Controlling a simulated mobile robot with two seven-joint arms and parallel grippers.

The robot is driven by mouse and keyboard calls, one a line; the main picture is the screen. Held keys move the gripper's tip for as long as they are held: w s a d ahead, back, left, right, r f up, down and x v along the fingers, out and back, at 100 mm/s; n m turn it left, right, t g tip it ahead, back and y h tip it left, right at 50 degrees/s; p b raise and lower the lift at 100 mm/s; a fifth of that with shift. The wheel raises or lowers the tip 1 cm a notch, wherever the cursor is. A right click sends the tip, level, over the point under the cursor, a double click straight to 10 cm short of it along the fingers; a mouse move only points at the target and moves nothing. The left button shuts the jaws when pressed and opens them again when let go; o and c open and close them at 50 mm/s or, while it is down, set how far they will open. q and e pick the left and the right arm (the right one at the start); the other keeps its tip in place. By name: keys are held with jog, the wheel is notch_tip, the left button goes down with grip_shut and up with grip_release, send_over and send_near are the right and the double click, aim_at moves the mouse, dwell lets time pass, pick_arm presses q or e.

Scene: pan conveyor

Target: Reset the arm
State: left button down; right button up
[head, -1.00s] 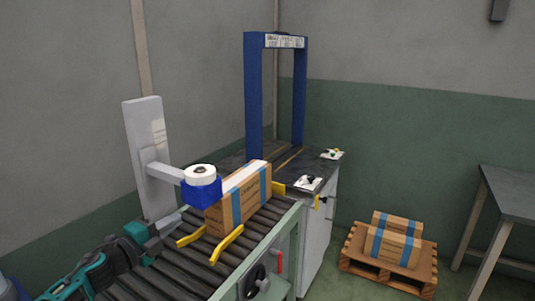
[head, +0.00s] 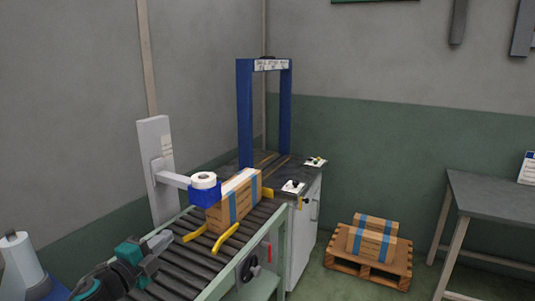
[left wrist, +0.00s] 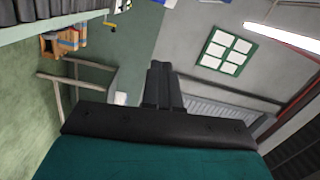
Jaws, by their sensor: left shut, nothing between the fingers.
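My left gripper (head: 160,241) shows at the lower left of the head view, over the near left side of the roller conveyor (head: 190,268). Its fingers are together and hold nothing. In the left wrist view the closed dark fingers (left wrist: 161,88) point out over the room with nothing between them. A cardboard box with blue straps (head: 232,205) stands upright on the conveyor between yellow guides, beyond the gripper and apart from it. My right gripper is in neither view.
A tape labeller (head: 205,190) on a grey post stands beside the box. A blue arch (head: 245,115) stands behind. A pallet (head: 345,263) with boxes and a grey table (head: 490,200) are at the right. Floor between conveyor and pallet is clear.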

pick_arm(q)
jog(key=s+d+f+n+g+y, duration=0.1)
jog(key=s+f+n+g+y, duration=0.3)
jog(key=s+n, duration=0.4)
jog(key=s+d+f+n+g+y, duration=0.15)
jog(key=s+f+n+y, duration=0.25)
jog(key=s+f+n, duration=0.4)
jog(key=s+d+n+g+h, duration=0.2)
jog(key=s+g, duration=0.6)
jog(key=s, duration=1.3)
jog(key=w+d+f+t+b, duration=0.1)
jog(key=w+f+t+b, duration=0.1)
jog(key=f, duration=0.4)
jog(key=w+d+f+t+h+b, duration=0.1)
jog(key=w+f+t+b, duration=0.1)
jog(key=w+f+t, duration=0.3)
notch_tip(320, 180, down, 2)
jog(key=shift+d+f, duration=0.2)
jog(key=shift+d, duration=0.1)
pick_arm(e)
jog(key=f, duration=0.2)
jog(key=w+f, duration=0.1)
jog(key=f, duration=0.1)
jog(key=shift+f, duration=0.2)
